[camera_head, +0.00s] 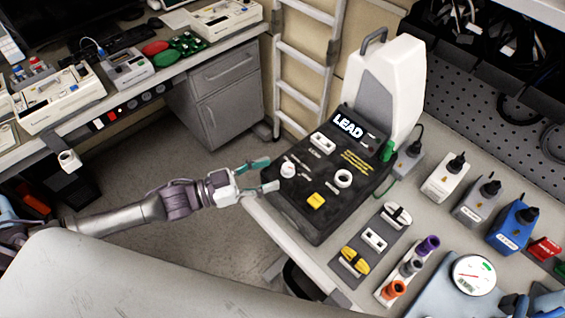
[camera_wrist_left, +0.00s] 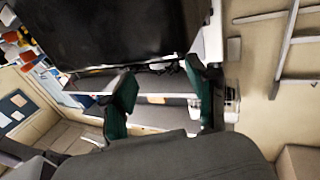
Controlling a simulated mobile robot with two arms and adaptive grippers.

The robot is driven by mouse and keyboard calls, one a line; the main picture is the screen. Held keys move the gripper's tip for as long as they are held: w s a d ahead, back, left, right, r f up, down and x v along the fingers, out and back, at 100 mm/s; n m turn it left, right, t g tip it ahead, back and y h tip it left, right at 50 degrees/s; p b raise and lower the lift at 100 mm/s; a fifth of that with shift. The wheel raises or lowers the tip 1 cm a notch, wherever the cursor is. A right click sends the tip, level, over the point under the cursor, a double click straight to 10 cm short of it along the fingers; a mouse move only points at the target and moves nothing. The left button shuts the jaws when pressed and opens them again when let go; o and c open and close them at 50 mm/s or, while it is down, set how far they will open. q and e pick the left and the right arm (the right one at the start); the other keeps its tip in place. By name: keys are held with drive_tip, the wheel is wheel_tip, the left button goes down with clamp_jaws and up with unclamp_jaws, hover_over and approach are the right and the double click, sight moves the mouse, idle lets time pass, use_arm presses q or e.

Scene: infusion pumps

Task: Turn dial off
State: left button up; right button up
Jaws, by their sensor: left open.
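A black device (camera_head: 318,205) labelled LEAD stands on the right-hand bench. In the left wrist view the open green fingers (camera_wrist_left: 165,97) show below a large dark body (camera_wrist_left: 110,30), probably the device. My right gripper is not clearly in view.
A white unit with a handle (camera_head: 388,85) stands behind the device. Several plug adapters (camera_head: 445,180), small switches (camera_head: 373,240) and a round gauge (camera_head: 474,274) crowd the bench to the right. A ladder (camera_head: 305,60) stands behind. The floor (camera_head: 200,245) between the benches is open.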

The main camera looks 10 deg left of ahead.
sight(282, 170)
use_arm(q)
drive_tip(key=shift+p+x, duration=0.5)
drive_tip(key=shift+x, duration=1.75)
drive_tip(key=shift+c, duration=0.2)
clamp_jaws()
